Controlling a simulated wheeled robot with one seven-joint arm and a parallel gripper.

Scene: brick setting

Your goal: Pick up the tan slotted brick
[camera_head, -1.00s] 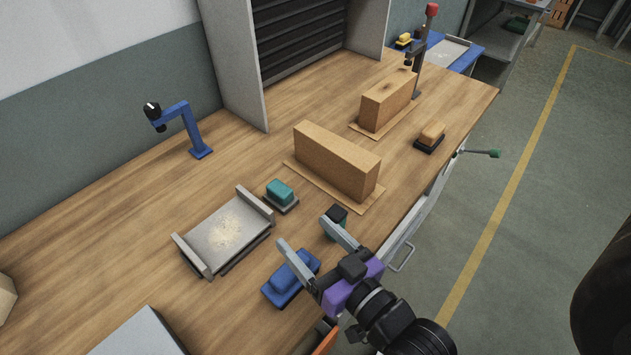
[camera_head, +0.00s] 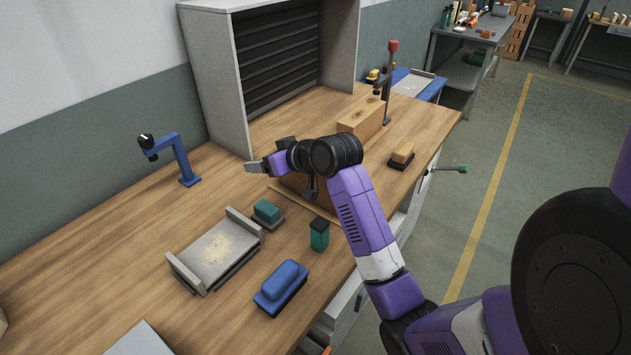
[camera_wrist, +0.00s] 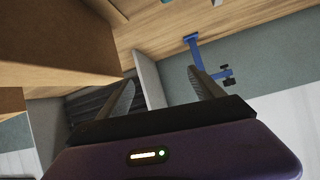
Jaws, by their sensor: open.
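Two large tan blocks stand on the wooden bench. The nearer one (camera_head: 294,184) is mostly hidden behind my arm in the head view, and the farther one (camera_head: 360,119) shows partly behind the arm. I cannot make out a slot in either. A large tan surface (camera_wrist: 55,45), seemingly the nearer block, fills the upper left of the wrist view. My gripper (camera_head: 258,166) is above the bench near the nearer block, pointing left. In the wrist view its fingers (camera_wrist: 163,82) are apart with nothing between them.
A blue stand (camera_head: 175,160) is at the back left, beside a grey slatted cabinet (camera_head: 225,80). A metal tray (camera_head: 205,258), teal block (camera_head: 267,210), green container (camera_head: 320,236) and blue block (camera_head: 281,285) are nearer. A small orange-tan block (camera_head: 402,157) sits at right.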

